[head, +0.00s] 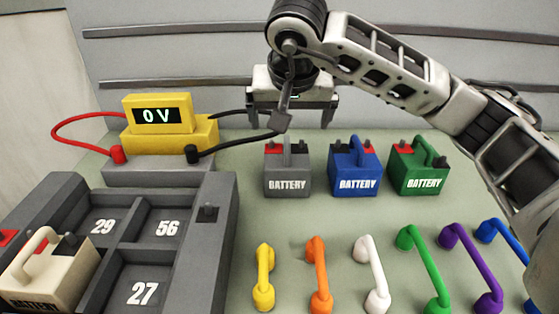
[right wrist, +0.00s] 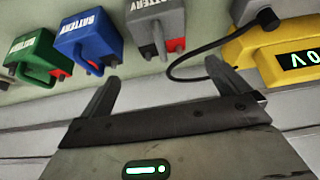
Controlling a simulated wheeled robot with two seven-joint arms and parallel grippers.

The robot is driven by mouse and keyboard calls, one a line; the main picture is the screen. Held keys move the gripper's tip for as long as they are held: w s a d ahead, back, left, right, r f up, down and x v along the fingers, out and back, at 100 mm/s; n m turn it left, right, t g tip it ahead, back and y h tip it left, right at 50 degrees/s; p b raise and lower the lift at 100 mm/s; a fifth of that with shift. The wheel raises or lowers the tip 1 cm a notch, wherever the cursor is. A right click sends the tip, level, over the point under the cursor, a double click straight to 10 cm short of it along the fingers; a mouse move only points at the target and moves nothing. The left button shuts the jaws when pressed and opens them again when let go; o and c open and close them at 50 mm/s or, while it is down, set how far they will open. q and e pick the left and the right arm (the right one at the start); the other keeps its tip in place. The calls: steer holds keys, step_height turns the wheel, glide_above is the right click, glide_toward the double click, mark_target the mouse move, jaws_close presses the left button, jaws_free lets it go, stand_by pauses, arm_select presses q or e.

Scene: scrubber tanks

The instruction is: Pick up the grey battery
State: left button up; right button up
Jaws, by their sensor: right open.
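The grey battery (head: 287,180) stands upright on the pale green worktop, left of the blue battery, with a grey handle and a red and a dark terminal on top. It also shows at the top of the right wrist view (right wrist: 155,22). My right gripper (head: 290,121) is open and empty, above and behind the grey battery, apart from it. Its two fingers show in the right wrist view (right wrist: 163,75), with the grey battery beyond the gap between them. My left gripper is not in view.
A blue battery (head: 354,178) and a green battery (head: 417,177) stand to the right. A yellow voltmeter (head: 157,114) reading 0 V, with red and black leads, is at left. A grey tray (head: 213,240) holds a cream battery (head: 42,272). Several coloured handles, including a yellow one (head: 264,275), line the front.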

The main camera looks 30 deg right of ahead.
mark_target(289, 145)
steer(key=x, duration=0.8)
steer(key=shift+s+f, duration=0.15)
steer(key=shift+f, duration=0.05)
steer(key=shift+w+d+f+p, duration=0.1)
steer(key=shift+w+f+p, duration=0.2)
steer(key=shift+f, duration=1)
steer(key=shift+w+d+f+p, duration=0.1)
steer(key=shift+w+f, duration=0.35)
steer(key=shift+f, duration=0.85)
steer(key=c, duration=1.8)
steer(key=shift+w+r, duration=0.1)
steer(key=shift+r, duration=0.15)
steer(key=shift+c, duration=0.2)
